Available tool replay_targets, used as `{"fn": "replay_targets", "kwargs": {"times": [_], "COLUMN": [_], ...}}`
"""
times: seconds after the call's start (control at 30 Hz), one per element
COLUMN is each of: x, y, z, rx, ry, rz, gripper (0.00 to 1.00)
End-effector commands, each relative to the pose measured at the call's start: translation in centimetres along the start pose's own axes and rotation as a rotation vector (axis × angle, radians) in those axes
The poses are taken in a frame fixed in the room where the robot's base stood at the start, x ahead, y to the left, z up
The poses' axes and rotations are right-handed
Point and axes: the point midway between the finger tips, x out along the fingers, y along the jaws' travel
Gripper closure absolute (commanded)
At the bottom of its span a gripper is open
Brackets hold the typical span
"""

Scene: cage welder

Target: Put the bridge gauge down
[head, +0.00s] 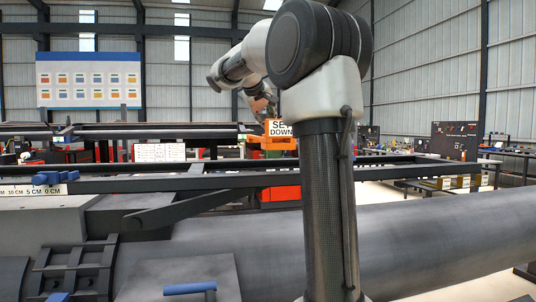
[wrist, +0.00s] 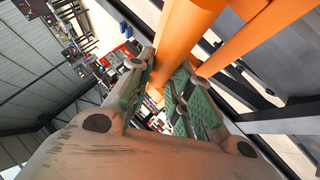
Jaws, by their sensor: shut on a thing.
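The orange bridge gauge (wrist: 184,40) fills the upper middle of the wrist view as thick orange bars. My gripper (wrist: 162,78) is shut on one of its bars, between the green-padded fingers. In the head view my gripper (head: 264,106) is small and partly hidden behind my arm. Just below it is a sign reading "SET DOWN" (head: 280,128), with orange parts (head: 270,143) around and under it. I cannot tell how much of this orange is the gauge, or whether the gauge touches anything below.
A long dark rail frame (head: 210,181) crosses the head view below the sign. A large grey pipe (head: 440,235) lies in front, with a blue-handled cover (head: 190,288) at its left. Blue blocks (head: 48,178) stand by a centimetre scale at far left.

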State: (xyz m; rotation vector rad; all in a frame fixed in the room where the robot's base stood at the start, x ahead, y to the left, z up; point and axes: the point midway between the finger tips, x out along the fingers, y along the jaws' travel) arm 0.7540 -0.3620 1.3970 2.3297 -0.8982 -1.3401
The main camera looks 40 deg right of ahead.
Motion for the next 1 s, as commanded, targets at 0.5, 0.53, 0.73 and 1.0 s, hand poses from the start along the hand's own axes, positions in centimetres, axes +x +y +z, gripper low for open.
{"fn": "replay_targets", "kwargs": {"times": [0.5, 0.53, 0.73, 1.0], "x": [4.5, 4.7, 4.8, 5.1], "y": [-3.6, -3.8, -3.9, -4.1], "z": [3.6, 3.7, 3.7, 4.0], "rx": [0.001, 0.001, 0.002, 0.001], "ry": [0.001, 0.002, 0.004, 0.001], "rz": [0.002, 0.002, 0.002, 0.001], "gripper": [1.0, 1.0, 1.0, 0.69]}}
